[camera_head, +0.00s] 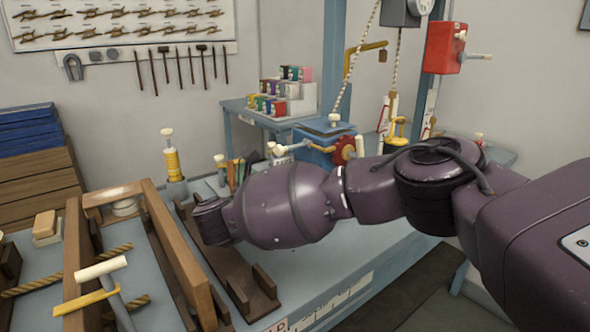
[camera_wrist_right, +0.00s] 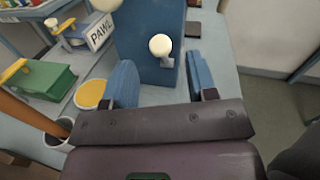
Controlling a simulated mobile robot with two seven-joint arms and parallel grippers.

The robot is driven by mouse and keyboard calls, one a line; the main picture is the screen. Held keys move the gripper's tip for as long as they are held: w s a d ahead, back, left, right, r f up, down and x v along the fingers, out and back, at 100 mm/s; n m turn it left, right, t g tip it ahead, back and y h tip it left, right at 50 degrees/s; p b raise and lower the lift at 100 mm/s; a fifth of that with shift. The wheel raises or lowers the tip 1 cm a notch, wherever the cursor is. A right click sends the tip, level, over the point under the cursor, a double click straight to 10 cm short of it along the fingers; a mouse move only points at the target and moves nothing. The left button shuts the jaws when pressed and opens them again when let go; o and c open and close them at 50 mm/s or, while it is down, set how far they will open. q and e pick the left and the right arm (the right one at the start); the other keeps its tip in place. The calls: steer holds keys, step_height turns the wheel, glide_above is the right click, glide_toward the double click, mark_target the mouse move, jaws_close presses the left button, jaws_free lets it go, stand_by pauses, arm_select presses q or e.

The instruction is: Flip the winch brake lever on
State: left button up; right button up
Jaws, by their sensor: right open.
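In the right wrist view, a blue housing (camera_wrist_right: 150,20) carries a cream round knob (camera_wrist_right: 160,45) on a short grey stem. I cannot tell for sure that this is the winch brake lever. My right gripper (camera_wrist_right: 161,83) is open and empty, with its two blue fingers apart; the knob shows beyond the gap between them. No contact with it shows. In the head view, a blue winch-like unit (camera_head: 318,130) with cream-knobbed parts stands on the bench behind my purple arm. My right gripper cannot be made out there. My left gripper is not in view.
A PAWL label (camera_wrist_right: 98,37), a green box (camera_wrist_right: 38,83) and a yellow disc (camera_wrist_right: 90,93) lie left of the fingers. In the head view, a red box (camera_head: 444,47) with a lever hangs at upper right. Wooden rails (camera_head: 178,250) and a hammer-shaped tool (camera_head: 108,275) occupy the front left.

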steer(key=b+x, duration=0.1)
steer(key=x, duration=0.4)
steer(key=shift+w+d+f+b, duration=0.15)
steer(key=shift+w+d+b, duration=0.05)
steer(key=shift+w+b, duration=0.1)
steer(key=shift+w+d, duration=0.45)
steer(key=shift+d, duration=0.05)
steer(key=shift+w+d, duration=0.15)
steer(key=shift+w, duration=0.05)
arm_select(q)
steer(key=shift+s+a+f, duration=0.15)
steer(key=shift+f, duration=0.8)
arm_select(e)
steer(key=shift+r, duration=0.2)
steer(key=shift+c, duration=0.6)
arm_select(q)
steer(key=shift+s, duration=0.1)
arm_select(e)
jaws_close()
